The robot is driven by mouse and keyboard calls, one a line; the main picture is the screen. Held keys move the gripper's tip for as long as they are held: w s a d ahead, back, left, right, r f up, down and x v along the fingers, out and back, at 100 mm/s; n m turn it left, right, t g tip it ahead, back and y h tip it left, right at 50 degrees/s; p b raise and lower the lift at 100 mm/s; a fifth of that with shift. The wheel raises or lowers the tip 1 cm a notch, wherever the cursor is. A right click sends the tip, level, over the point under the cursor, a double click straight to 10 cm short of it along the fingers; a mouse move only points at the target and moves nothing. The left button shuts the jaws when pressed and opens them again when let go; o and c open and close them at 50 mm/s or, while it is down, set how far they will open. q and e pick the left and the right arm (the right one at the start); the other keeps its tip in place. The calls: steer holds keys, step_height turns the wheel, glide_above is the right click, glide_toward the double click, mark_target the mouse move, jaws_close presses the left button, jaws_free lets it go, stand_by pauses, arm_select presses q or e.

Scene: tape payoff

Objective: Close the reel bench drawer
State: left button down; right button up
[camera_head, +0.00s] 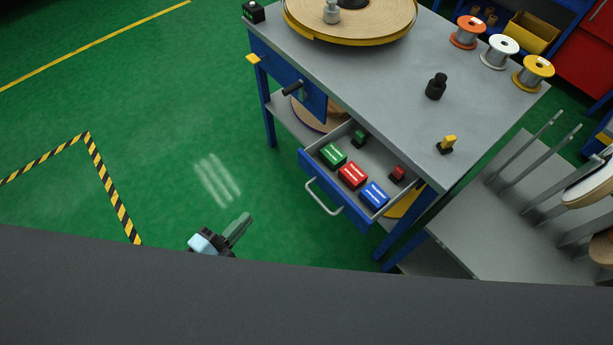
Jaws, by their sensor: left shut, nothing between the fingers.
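The reel bench (391,77) is a grey-topped table with blue legs. Its drawer (333,196) has a blue front and stands pulled out toward me, with a pale bar handle (322,200) on the front. Inside lie a green box (332,155), a red box (352,175), a blue box (374,194) and small dark green and red items at the back. My left gripper (241,225) is shut and empty, left of and nearer than the drawer handle, apart from it. My right gripper is not in view.
On the bench top stand a large tape reel (349,30), a black knob-shaped piece (436,87) and several wire spools. A grey rack (510,215) with upright plates stands at the right. Green floor left of the drawer is clear. A dark surface fills the bottom.

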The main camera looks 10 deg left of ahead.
arm_select(q)
steer(key=w+d+m+g+h+b, duration=0.1)
steer(key=w+d+m+h, duration=0.15)
steer(key=m, duration=0.35)
steer(key=m+g+h, duration=0.1)
steer(key=m+h, duration=0.1)
glide_toward(315, 170)
steer(key=x, duration=0.5)
steer(key=shift+d, duration=0.15)
steer(key=shift+w+d, duration=0.4)
steer(key=shift+w, duration=0.1)
steer(key=shift+w+d, duration=0.1)
